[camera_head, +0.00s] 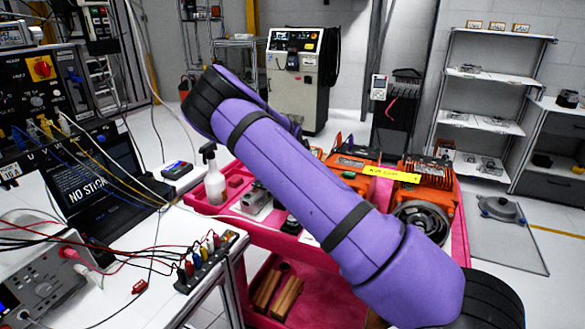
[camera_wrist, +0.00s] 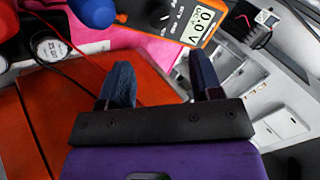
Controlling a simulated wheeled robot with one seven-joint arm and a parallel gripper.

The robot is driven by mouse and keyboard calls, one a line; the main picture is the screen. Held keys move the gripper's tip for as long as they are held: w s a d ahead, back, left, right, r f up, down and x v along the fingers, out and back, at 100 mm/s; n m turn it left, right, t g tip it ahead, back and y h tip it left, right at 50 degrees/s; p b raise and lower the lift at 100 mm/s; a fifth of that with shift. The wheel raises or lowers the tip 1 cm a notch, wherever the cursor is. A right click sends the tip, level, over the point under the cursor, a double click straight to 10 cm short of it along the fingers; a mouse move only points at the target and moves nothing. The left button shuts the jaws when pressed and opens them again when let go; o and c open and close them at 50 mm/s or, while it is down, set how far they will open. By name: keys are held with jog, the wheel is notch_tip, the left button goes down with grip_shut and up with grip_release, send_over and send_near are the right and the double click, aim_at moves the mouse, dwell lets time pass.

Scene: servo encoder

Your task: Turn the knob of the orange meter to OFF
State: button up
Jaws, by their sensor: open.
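The orange meter (camera_wrist: 207,38) lies near the top of the wrist view, tilted. It has an orange rim, a black face with white markings and a lit display (camera_wrist: 202,25) that seems to read 0.0 V. In the head view I cannot pick out the meter, and my purple arm hides much of the cart.
In the wrist view, a blue rounded object (camera_wrist: 92,12) is left of the meter, and an orange surface (camera_wrist: 60,110) lies under my fingers. In the head view, the pink cart (camera_head: 262,236) carries orange machines (camera_head: 432,180) and a spray bottle (camera_head: 214,180). A cable-strewn bench is at left.

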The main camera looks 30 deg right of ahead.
jog(key=x, duration=1)
jog(key=shift+w+d+f, duration=0.1)
jog(key=shift+f, duration=0.1)
jog(key=c, duration=0.9)
